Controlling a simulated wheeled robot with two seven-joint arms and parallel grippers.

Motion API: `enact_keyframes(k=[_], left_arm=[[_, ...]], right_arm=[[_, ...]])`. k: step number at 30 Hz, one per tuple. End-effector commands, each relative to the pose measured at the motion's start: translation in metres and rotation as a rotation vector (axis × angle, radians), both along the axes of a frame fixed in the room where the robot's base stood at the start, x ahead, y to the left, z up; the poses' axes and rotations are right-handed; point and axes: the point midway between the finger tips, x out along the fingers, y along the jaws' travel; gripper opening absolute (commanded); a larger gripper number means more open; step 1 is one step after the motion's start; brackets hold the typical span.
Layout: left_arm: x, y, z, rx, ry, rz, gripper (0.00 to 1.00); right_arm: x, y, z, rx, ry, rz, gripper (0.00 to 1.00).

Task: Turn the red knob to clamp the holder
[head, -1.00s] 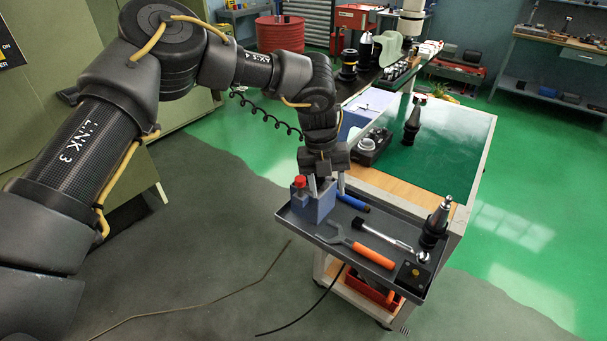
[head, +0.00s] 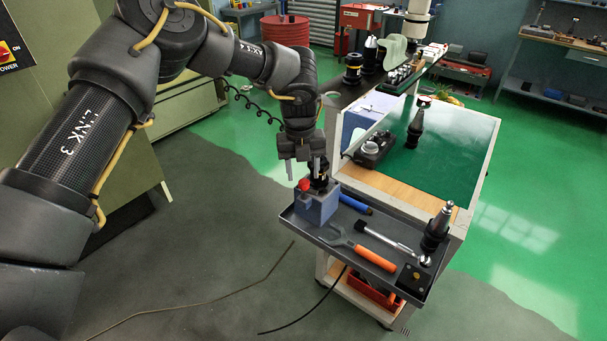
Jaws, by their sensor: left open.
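A dark holder (head: 320,181) sits upright in the top of the block, just right of the knob. My left gripper (head: 304,172) is open, fingers pointing down, above and behind the knob. Its left finger is left of the knob, and its right finger overlaps the holder's top in the picture. Nothing shows between the fingers, and I see no clear contact with the knob. My right gripper is out of view.
The green cart top (head: 455,150) has free room.

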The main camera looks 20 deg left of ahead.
Motion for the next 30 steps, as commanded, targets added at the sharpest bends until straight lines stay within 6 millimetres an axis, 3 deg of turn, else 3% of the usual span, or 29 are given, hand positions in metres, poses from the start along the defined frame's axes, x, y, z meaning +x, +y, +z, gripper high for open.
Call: enact_keyframes(k=[7,17,27,30], left_arm=[[0.0,-0.001,-0.024,0.0,0.0,-0.001,0.49],[0.0,-0.001,-0.028,0.0,0.0,-0.001,0.49],[0.0,-0.001,-0.028,0.0,0.0,-0.001,0.04],[0.0,-0.001,-0.028,0.0,0.0,0.001,0.04]], right_arm=[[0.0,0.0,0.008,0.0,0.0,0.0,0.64],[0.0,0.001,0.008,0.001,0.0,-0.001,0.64],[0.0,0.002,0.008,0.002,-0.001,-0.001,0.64],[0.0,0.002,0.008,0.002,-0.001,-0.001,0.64]])
